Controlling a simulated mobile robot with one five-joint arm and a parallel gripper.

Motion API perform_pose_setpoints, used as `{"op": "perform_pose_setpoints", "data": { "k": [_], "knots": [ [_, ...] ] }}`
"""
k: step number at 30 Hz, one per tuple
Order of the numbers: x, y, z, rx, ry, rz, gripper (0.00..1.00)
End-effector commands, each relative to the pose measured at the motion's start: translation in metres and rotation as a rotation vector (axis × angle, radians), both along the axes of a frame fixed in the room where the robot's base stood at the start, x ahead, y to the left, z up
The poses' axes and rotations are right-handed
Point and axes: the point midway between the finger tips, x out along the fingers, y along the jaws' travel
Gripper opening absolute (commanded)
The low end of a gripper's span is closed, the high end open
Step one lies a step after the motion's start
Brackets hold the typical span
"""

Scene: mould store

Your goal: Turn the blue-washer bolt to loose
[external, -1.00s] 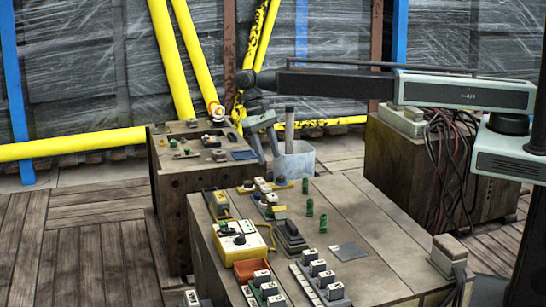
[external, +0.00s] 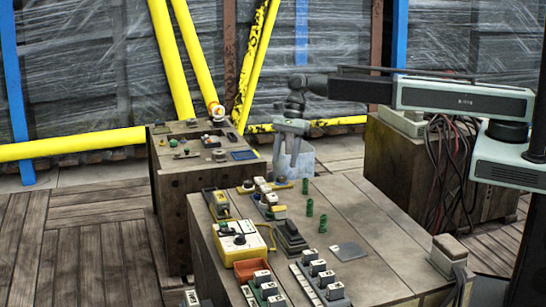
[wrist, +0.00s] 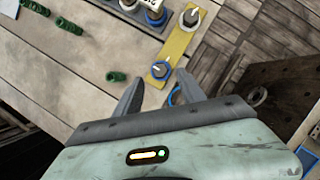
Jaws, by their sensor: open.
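In the wrist view, the blue-washer bolt (wrist: 160,70) has a dark grey head in a blue ring, at the near end of a yellow plate (wrist: 174,44). A second bolt (wrist: 190,17) with a pale washer sits at the plate's far end. The plate (external: 264,186) lies at the far edge of the front bench in the external view, where washer colours are too small to tell. My gripper (wrist: 157,86) is open and empty, its fingertips either side of the blue-washer bolt in the picture, apart from it. In the external view, my gripper (external: 288,143) hangs above and beyond the plate.
Another bench (external: 205,172) with small parts is at the back left.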

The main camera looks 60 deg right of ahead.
Motion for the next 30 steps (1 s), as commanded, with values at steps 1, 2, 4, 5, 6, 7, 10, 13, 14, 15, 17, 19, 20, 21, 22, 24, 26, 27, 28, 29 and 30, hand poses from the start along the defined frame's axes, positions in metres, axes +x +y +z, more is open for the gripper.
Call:
{"op": "perform_pose_setpoints", "data": {
  "k": [1, 2, 4, 5, 6, 7, 10, 13, 14, 15, 17, 19, 20, 21, 22, 24, 26, 27, 28, 29, 30],
  "knots": [
    [0.000, 0.004, -0.018, 0.000, 0.000, 0.001, 0.47],
    [0.000, 0.006, -0.024, 0.000, 0.000, 0.001, 0.47],
    [0.001, 0.011, -0.035, 0.000, 0.001, 0.001, 0.47],
    [0.001, 0.013, -0.040, 0.000, 0.001, 0.001, 0.47],
    [0.001, 0.015, -0.044, 0.000, 0.001, 0.001, 0.47],
    [0.001, 0.016, -0.046, 0.000, 0.001, 0.001, 0.47],
    [0.001, 0.019, -0.049, 0.000, 0.001, 0.001, 0.47],
    [0.001, 0.019, -0.047, 0.000, 0.001, 0.001, 0.47],
    [0.001, 0.019, -0.046, 0.000, 0.001, 0.001, 0.47],
    [0.001, 0.019, -0.046, 0.000, 0.001, 0.001, 0.47],
    [0.001, 0.019, -0.046, 0.000, 0.001, 0.001, 0.41],
    [0.001, 0.019, -0.046, 0.000, 0.001, 0.001, 0.22],
    [0.001, 0.019, -0.046, 0.000, 0.001, 0.001, 0.14],
    [0.001, 0.019, -0.046, 0.000, 0.001, 0.001, 0.02],
    [0.001, 0.019, -0.046, 0.000, 0.001, 0.001, 0.00],
    [0.001, 0.019, -0.046, 0.000, 0.000, 0.001, 0.00],
    [0.001, 0.019, -0.046, 0.000, 0.000, 0.002, 0.00],
    [0.001, 0.019, -0.046, 0.000, 0.000, 0.004, 0.00],
    [0.001, 0.019, -0.046, 0.000, 0.000, 0.008, 0.00],
    [0.001, 0.019, -0.046, 0.000, 0.000, 0.011, 0.00],
    [0.001, 0.019, -0.046, 0.000, 0.000, 0.017, 0.00]
  ]
}}
